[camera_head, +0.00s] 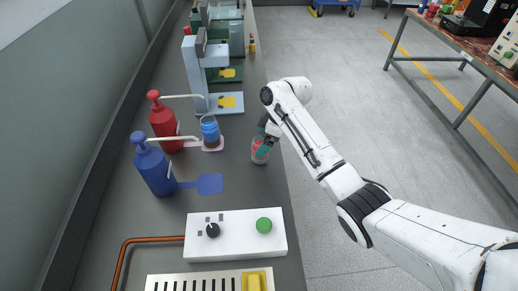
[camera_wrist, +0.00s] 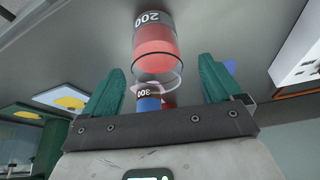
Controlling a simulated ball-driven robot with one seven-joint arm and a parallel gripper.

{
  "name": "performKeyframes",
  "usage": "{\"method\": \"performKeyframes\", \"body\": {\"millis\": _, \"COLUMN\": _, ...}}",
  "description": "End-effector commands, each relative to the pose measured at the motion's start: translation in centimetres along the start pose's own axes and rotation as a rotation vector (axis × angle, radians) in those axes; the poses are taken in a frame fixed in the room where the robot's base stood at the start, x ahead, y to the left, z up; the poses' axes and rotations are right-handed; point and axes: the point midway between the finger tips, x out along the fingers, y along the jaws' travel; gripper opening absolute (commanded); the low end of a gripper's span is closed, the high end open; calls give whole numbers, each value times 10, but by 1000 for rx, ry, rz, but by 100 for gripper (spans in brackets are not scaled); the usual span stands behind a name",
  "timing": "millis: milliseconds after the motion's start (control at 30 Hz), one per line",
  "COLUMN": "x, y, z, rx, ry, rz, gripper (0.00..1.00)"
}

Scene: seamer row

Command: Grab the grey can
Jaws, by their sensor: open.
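A greyish can (camera_head: 259,156) with red in it stands on the dark counter (camera_head: 243,186), near its right edge. In the wrist view a grey and red can (camera_wrist: 155,40) marked 200 shows ahead of my fingers, roughly centred between them. My gripper (camera_head: 265,147) has teal fingers and is right at the can in the head view, covering part of it. In the wrist view my gripper (camera_wrist: 161,68) is open, one finger on each side with a wide gap. I cannot tell whether a finger touches the can.
Red (camera_head: 164,124) and blue (camera_head: 153,166) pump bottles stand further left. A white control box (camera_head: 236,235) is in front. A pale blue press stand (camera_head: 196,75) is behind. The counter around the can is clear.

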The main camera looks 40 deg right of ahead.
Motion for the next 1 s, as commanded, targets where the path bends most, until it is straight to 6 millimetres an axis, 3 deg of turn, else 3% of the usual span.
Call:
{"method": "performKeyframes", "body": {"millis": 167, "x": 11, "y": 1, "z": 1, "rx": 0, "ry": -2, "rz": -1, "gripper": 92}}
{"method": "performKeyframes", "body": {"millis": 500, "x": 52, "y": 4, "z": 4, "rx": 1, "ry": -2, "rz": -1, "gripper": 92}}
{"method": "performKeyframes", "body": {"millis": 767, "x": 56, "y": 4, "z": 4, "rx": 0, "ry": 0, "rz": 1, "gripper": 92}}
{"method": "performKeyframes", "body": {"millis": 1000, "x": 55, "y": 4, "z": 4, "rx": 1, "ry": 0, "rz": 1, "gripper": 72}}
